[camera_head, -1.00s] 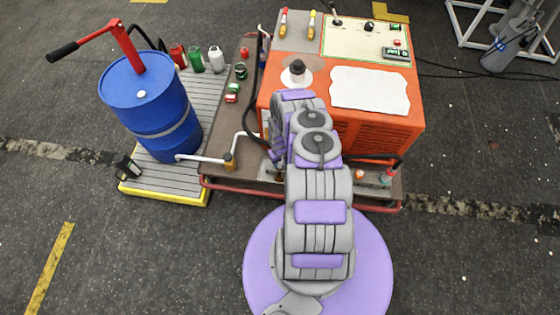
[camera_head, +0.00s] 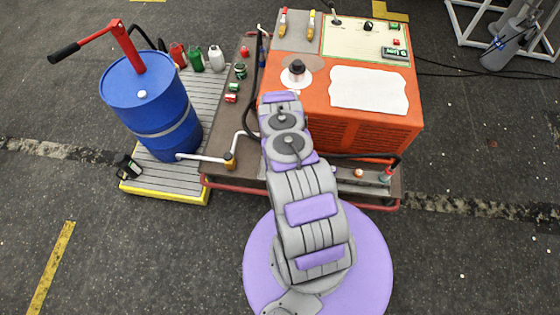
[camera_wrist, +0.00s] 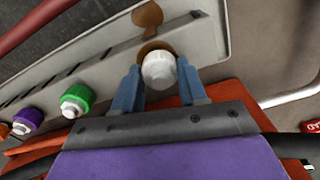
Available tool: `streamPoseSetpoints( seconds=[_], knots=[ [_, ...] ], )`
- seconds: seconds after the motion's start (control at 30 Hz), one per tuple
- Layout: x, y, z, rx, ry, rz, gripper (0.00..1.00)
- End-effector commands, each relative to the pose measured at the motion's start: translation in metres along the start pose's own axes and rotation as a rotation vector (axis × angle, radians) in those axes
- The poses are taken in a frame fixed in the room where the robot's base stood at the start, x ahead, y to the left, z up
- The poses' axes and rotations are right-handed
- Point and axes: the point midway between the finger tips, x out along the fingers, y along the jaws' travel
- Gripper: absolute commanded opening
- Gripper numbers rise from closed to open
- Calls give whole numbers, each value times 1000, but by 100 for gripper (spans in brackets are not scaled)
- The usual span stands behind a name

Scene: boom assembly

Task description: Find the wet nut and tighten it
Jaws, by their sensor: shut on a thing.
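In the wrist view, my gripper (camera_wrist: 159,66) has its blue fingers on either side of a fitting with a rounded white end (camera_wrist: 158,71) and is shut on it. Brown shows just behind this nut, and a brown, wet-looking patch (camera_wrist: 147,15) marks the grey rail above it. Along the same rail to the left are a green nut with a white end (camera_wrist: 76,98), a purple one (camera_wrist: 28,117) and, at the picture's edge, an orange one (camera_wrist: 5,130). In the head view my arm hides the gripper and the held nut.
The orange machine (camera_head: 340,100) stands on a platform with a red edge rail. A blue drum (camera_head: 150,105) with a red handle stands on a yellow-edged pallet (camera_head: 165,193) at left. Small bottles (camera_head: 197,58) stand behind the drum. The floor in front is clear.

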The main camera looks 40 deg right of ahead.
Motion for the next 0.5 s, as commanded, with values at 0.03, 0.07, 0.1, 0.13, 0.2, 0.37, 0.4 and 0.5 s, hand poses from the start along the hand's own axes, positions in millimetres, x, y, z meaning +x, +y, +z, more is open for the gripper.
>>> streamPoseSetpoints(
  seconds=[0.03,0.07,0.1,0.13,0.2,0.37,0.4,0.5],
  knots=[
    [1,1,1,14,-2,1,11],
    [1,0,1,22,-2,1,11],
    [1,0,1,30,-2,1,11],
    [1,0,1,35,-2,1,11],
    [1,0,1,44,-2,1,11],
    [1,0,2,50,-3,1,11],
    [1,0,2,51,-3,1,11],
    [1,0,2,50,-3,1,11]
  ],
)
